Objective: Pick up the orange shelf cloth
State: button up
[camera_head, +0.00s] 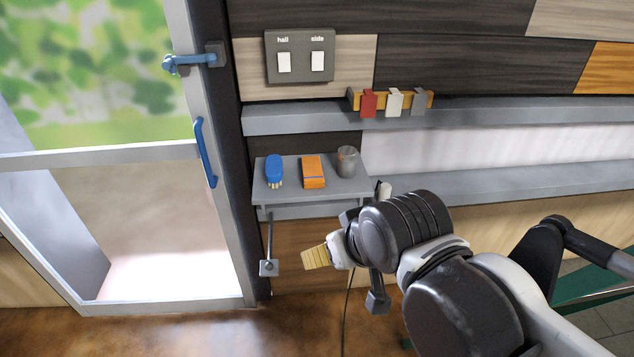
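The orange shelf cloth (313,172) lies folded on the small grey wall shelf (342,187). A thin blue line crosses it. It sits between a blue brush (274,170) and a grey cup (347,161), apart from both. My gripper (361,258) is lower and to the right of the cloth, below the shelf front. Its two dark fingers look spread apart, and it does not touch the cloth. A pale yellow ribbed piece with a white part (315,258) shows beside the fingers. I cannot tell what it is. My arm hides part of the wall below the shelf.
A glazed door (205,150) with blue handles stands at the left. Above the shelf are a long grey ledge (300,117), a rack (391,100) with red, white and grey tags, and a switch plate (299,56). A dark cable hangs below the shelf. The floor at lower left is clear.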

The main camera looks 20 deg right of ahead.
aim_at(311, 165)
jog(key=z, duration=4)
jog(key=u, duration=3.7)
jog(key=i+j+z, duration=0.25)
jog(key=i+z, duration=0.15)
jog(key=i+j+z, duration=0.35)
jog(key=i+j, duration=0.1)
jog(key=i, duration=0.1)
